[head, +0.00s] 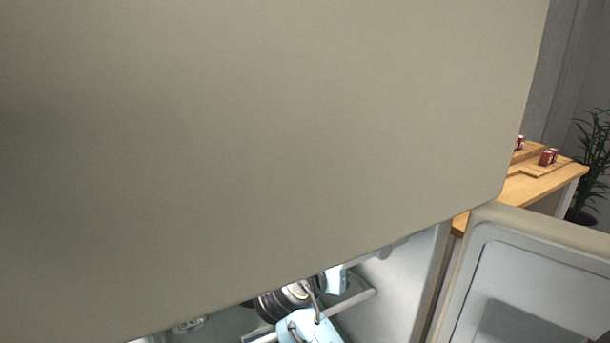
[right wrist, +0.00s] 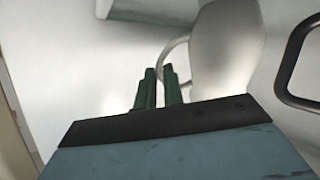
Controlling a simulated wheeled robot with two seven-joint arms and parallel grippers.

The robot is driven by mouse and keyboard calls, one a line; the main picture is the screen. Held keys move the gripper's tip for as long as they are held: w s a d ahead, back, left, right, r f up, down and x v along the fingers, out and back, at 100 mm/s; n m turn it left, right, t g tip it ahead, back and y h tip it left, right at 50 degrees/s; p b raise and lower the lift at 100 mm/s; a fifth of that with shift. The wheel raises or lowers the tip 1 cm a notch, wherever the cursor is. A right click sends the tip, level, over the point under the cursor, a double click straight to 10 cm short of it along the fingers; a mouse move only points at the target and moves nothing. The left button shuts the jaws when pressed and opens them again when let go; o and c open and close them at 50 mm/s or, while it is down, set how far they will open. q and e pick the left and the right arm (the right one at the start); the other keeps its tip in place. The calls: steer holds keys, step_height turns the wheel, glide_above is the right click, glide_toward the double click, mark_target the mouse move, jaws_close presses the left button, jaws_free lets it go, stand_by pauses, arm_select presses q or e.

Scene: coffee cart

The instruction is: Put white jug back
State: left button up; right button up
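The white jug (right wrist: 228,45) shows in the right wrist view, right of my fingers, with its curved handle on its left side. My right gripper (right wrist: 159,72) has its two green fingers close together with the jug's handle between their tips, and looks shut on it. What the jug rests on is out of frame. In the head view, light blue and dark parts of my arm reach into the open fridge below the large beige panel. This panel hides the jug and the fingers there. My left gripper is not in view.
The beige panel (head: 270,130) fills most of the head view. The fridge door (head: 535,275) stands open at the lower right. A wooden counter (head: 530,186) with small red items and a plant (head: 593,150) are beyond. Pale interior walls surround the fingers in the right wrist view.

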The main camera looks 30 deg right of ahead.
steer(key=o, duration=0.4)
steer(key=shift+o, duration=0.2)
steer(key=shift+r, duration=0.1)
